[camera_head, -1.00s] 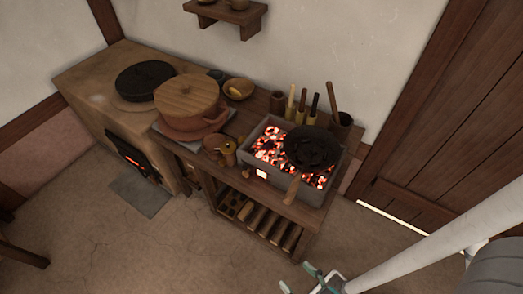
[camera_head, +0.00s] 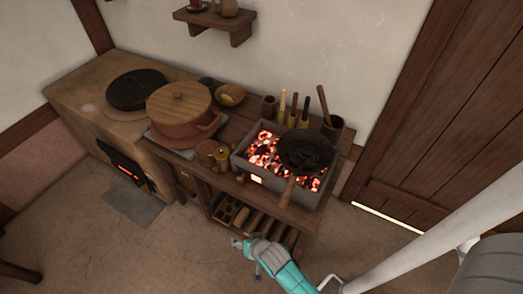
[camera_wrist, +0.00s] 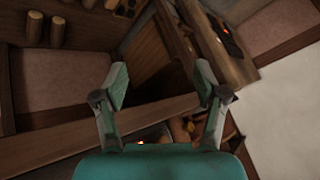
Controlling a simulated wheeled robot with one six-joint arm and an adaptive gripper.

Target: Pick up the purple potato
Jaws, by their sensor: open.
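I cannot make out a purple potato in either view. My gripper (camera_head: 246,257) is in front of the wooden work table (camera_head: 226,194), near its lower shelf, in the head view. In the wrist view my gripper (camera_wrist: 160,80) has its two fingers spread wide with nothing between the tips. Small brown and orange rounded shapes (camera_wrist: 182,131) show low in the wrist view, partly hidden behind the gripper, too dark to name.
A glowing charcoal brazier (camera_head: 244,164) with a dark pan (camera_head: 308,153) sits on the table. A lidded pot (camera_head: 180,105), a small bowl (camera_head: 229,95) and utensils stand by it. A clay stove (camera_head: 85,103) is left; floor in front is open.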

